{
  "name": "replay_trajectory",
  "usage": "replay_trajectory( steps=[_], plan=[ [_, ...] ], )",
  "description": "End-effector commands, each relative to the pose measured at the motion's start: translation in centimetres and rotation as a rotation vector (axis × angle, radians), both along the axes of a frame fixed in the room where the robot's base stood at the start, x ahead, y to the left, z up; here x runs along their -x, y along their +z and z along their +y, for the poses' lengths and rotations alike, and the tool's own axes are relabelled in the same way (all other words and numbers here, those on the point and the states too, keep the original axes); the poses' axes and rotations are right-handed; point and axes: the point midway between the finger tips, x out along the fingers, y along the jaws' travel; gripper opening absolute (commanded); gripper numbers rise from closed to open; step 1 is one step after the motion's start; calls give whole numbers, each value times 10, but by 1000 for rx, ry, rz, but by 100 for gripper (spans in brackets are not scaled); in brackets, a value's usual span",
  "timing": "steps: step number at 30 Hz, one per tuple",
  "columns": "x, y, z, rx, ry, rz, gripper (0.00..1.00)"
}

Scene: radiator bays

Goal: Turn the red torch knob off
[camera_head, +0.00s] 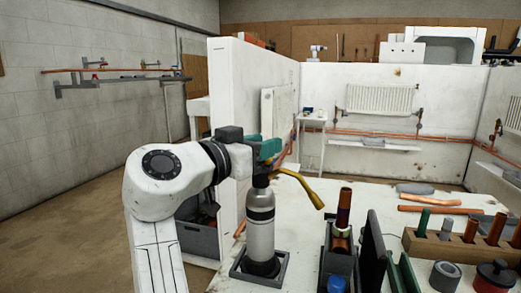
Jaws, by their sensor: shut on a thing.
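The torch (260,226) stands upright on the white bench, with a silver-grey cylinder and a yellow burner tube (300,185) that bends down to the right. Its base is in a square grey holder (238,272). My gripper (260,167) is at the torch's head and shut on part of it. Teal parts (269,149) show there; I cannot tell where gripper ends and torch begins. The red knob is not visible, apparently hidden by my gripper, so its turn cannot be read.
To the right stand a dark bin (338,265) with copper pieces, a wooden rack (440,247) of upright pipes and a red-lidded tin (494,276). Copper pipes (438,210) lie behind. A white partition (228,100) rises behind my gripper. The floor at left is clear.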

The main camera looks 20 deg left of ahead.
Motion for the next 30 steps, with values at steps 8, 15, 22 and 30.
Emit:
replay_trajectory(
  steps=[8,15,22,30],
  plan=[
    [-1,-2,0,-1,-10,4,8],
    [-1,-2,0,-1,-9,4,44],
    [0,-1,0,0,-9,3,58],
    [7,-1,3,1,-8,1,58]
  ],
)
